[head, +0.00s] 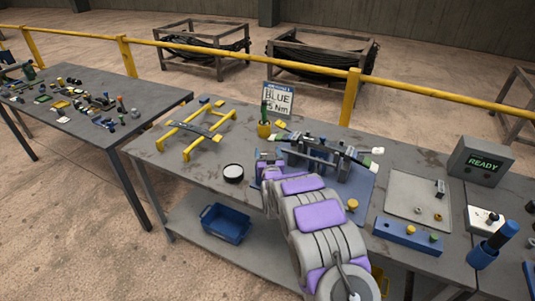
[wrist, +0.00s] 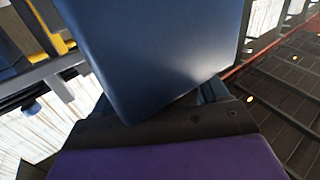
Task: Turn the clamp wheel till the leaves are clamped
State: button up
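The leaves look like a dark, slightly bowed bundle (head: 330,152) lying across a grey clamp fixture on a blue base plate (head: 358,188), in the middle of the bench in the head view. My arm reaches in from the bottom, and my gripper (head: 266,168) is at the left end of the fixture. I cannot make out the clamp wheel; my arm may hide it. In the wrist view a large smooth dark-blue block (wrist: 155,50) fills the middle, just beyond the gripper's dark mount. My fingertips do not show clearly, and I cannot tell whether they touch or hold anything.
A yellow frame (head: 196,130) and a round black-rimmed dish (head: 233,173) stand left of my arm. A sign (head: 278,99) reads "BLUE" and "5 Nm". A box (head: 481,161) reads "READY" at right. A blue fixture block (head: 408,235) lies right of my arm.

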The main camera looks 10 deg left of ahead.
jog(key=c, duration=0.5)
jog(key=shift+o, duration=0.2)
jog(key=shift+a, duration=0.1)
jog(key=shift+m+h+p, duration=0.3)
jog(key=shift+h, duration=0.1)
jog(key=m+h+p, duration=0.1)
jog(key=h, duration=0.1)
jog(key=m+h+p, duration=0.1)
jog(key=p, duration=0.1)
jog(key=shift+r+h, duration=0.2)
jog(key=shift+h, duration=0.2)
jog(key=m+h+p, duration=0.1)
jog(key=h, duration=0.1)
jog(key=m+h+p, duration=0.1)
jog(key=shift+d+m+h+p, duration=0.2)
jog(key=shift+m+h+p, duration=0.1)
jog(key=shift+m+h, duration=0.1)
jog(key=m+h, duration=0.1)
jog(key=g+h, duration=0.1)
jog(key=m+h, duration=0.1)
jog(key=shift+s+d+f+m+g+h, duration=0.1)
jog(key=shift+d+f+m+g+h, duration=0.2)
jog(key=shift+h, duration=0.1)
jog(key=shift+d+m+g+h+b, duration=0.1)
jog(key=shift+m+g+h+b, duration=0.5)
jog(key=shift+m+h+b, duration=0.35)
jog(key=shift+h, duration=0.25)
jog(key=shift+s+r+m+g+h+b, duration=0.1)
jog(key=shift+r+m+g+h+b, duration=0.15)
jog(key=shift+m+g+h+b, duration=0.55)
